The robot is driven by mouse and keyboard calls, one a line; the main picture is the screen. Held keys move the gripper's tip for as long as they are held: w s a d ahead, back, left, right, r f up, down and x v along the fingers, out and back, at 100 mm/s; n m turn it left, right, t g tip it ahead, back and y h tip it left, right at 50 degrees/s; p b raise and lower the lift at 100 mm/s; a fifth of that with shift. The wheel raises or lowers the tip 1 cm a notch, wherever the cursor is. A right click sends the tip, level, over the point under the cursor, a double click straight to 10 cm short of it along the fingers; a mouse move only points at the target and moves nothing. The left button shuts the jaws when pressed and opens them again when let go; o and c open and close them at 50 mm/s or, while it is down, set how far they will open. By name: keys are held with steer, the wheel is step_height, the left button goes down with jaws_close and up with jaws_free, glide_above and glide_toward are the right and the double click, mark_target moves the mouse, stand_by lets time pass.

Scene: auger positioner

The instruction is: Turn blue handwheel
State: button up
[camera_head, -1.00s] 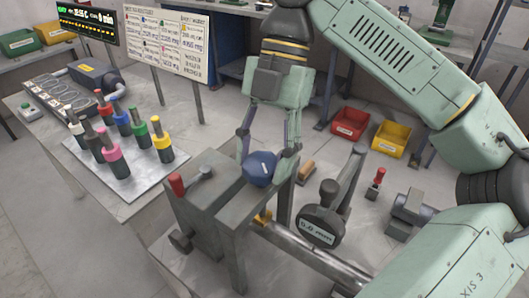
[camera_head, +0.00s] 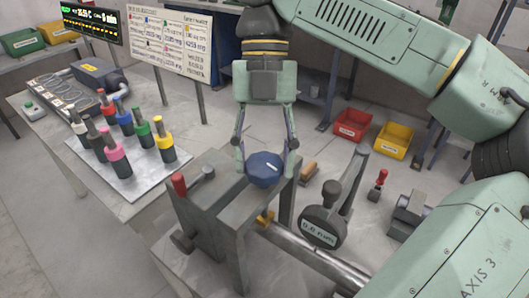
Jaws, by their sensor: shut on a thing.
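The blue handwheel (camera_head: 264,169) sits on top of the grey positioner block (camera_head: 219,205), near its right end. A short light mark shows on the wheel's top. My gripper (camera_head: 266,165) comes down from above and behind, with one finger at the wheel's left side and the other at its right. It is shut on the wheel. The far side of the wheel is partly hidden by the gripper.
A round dial gauge (camera_head: 322,224) is at the right. Several colour-topped cylinders stand on a plate (camera_head: 130,180) at the left. Red (camera_head: 352,124) and yellow (camera_head: 392,139) bins are on the floor behind.

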steer(key=shift+f, duration=0.1)
steer(key=o, duration=1.2)
steer(key=shift+c, duration=0.2)
steer(key=shift+m, duration=0.3)
